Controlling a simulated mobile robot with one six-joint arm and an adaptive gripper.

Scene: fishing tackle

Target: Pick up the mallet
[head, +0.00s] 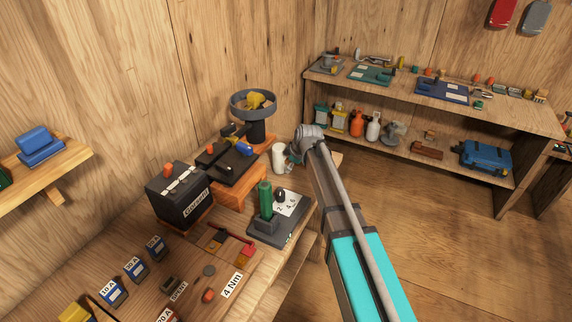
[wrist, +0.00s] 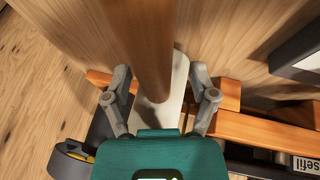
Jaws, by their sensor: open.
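The mallet shows in the wrist view as a thick brown wooden handle (wrist: 140,45) rising toward the camera, with a pale white part (wrist: 172,100) at its lower end. My gripper (wrist: 160,97) is open, with one finger on each side of the mallet. I cannot tell whether either finger touches it. In the head view my gripper (head: 294,154) is small and partly hidden by my arm. A white cylinder (head: 279,158) beside it appears to be the mallet's pale part; the brown handle cannot be made out there.
A black battery-like box (head: 180,195), a wooden stand (head: 233,192) bearing black gear, and a dark base with a green handle (head: 265,196) crowd the bench left of my arm. A dark round fan-like device (head: 254,106) stands behind. Open floor (head: 450,240) lies to the right.

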